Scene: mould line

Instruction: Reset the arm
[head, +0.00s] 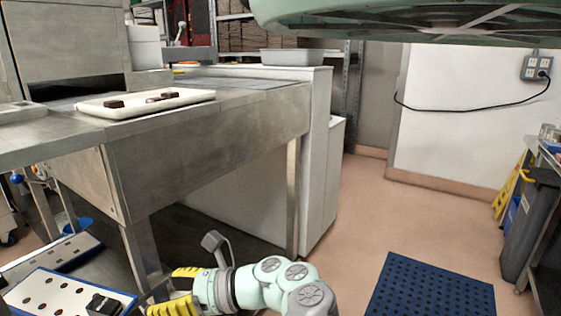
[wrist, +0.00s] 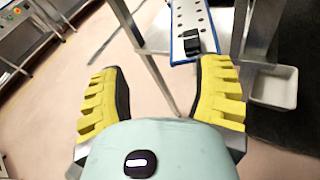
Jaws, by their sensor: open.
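My gripper (head: 172,288) shows low in the head view, with yellow ridged fingers pointing left. It is beside the leg of the steel table and well below the tabletop. In the wrist view my gripper (wrist: 160,95) has its two yellow fingers spread wide with nothing between them. My pale green arm reaches in from the bottom of the head view.
A steel table (head: 210,135) holds a white tray (head: 150,108) with dark pieces. A white and blue perforated board (head: 45,290) carrying a black block (head: 103,304) lies lower left. A blue perforated mat (head: 430,286) lies on the floor. Open floor is at centre right.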

